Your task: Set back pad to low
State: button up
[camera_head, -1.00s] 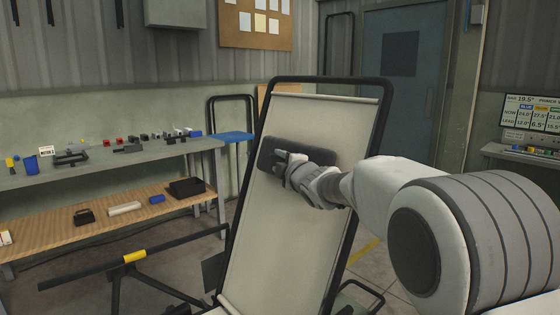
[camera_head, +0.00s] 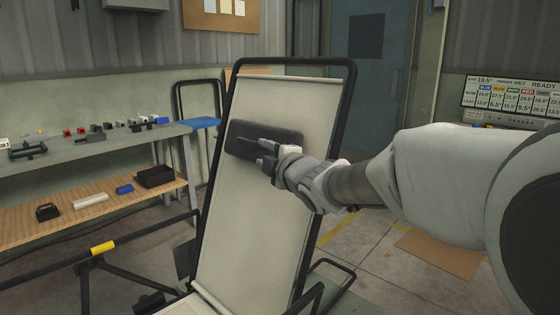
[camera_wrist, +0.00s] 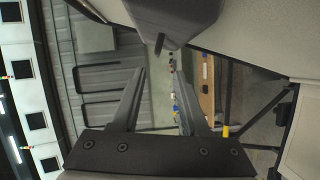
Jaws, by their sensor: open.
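The dark grey back pad (camera_head: 280,135) lies across the upper part of the lounger's pale tilted backrest (camera_head: 245,220), inside its black tube frame. My gripper (camera_head: 250,151) is in front of the pad's lower middle, with its fingers pointing left. Its fingers hide part of the pad. In the wrist view the gripper (camera_wrist: 160,74) is open with nothing between its fingers. A dark block, seemingly the pad (camera_wrist: 172,18), is just beyond the fingertips. I cannot tell whether they touch it.
A bench (camera_head: 90,150) with small parts and a lower wooden shelf (camera_head: 90,212) stands at the left. A black bar with a yellow band (camera_head: 104,248) crosses the lower left. A blue-seated chair (camera_head: 205,123) is behind. Open floor lies right of the lounger.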

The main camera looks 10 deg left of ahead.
jog(key=v, duration=0.5)
jog(key=shift+s+d, duration=0.2)
jog(key=shift+s, duration=0.15)
jog(key=s+d+f+m+g+h, duration=0.1)
jog(key=s+d+f+m+h, duration=0.15)
jog(key=d+m, duration=0.35)
jog(key=s+d+f+m+h, duration=0.1)
jog(key=s+d+m+h, duration=0.25)
jog(key=d, duration=0.45)
jog(key=s+d+f+m+g+h, duration=0.1)
jog(key=s+d+f+m+h, duration=0.2)
jog(key=d, duration=0.4)
jog(key=s+d+f+m+g, duration=0.2)
jog(key=s+f+m, duration=0.15)
jog(key=s, duration=0.25)
jog(key=s+d+f+m+g+h, duration=0.1)
jog(key=s+d+f+m+g, duration=0.1)
jog(key=s+m, duration=0.35)
jog(key=s+d+f+m+g, duration=0.2)
jog(key=s, duration=0.5)
notch_tip(320, 180, up, 18)
jog(key=p, duration=1.8)
jog(key=shift+a, duration=0.2)
jog(key=shift+s+a+f, duration=0.1)
jog(key=shift+a+f, duration=0.05)
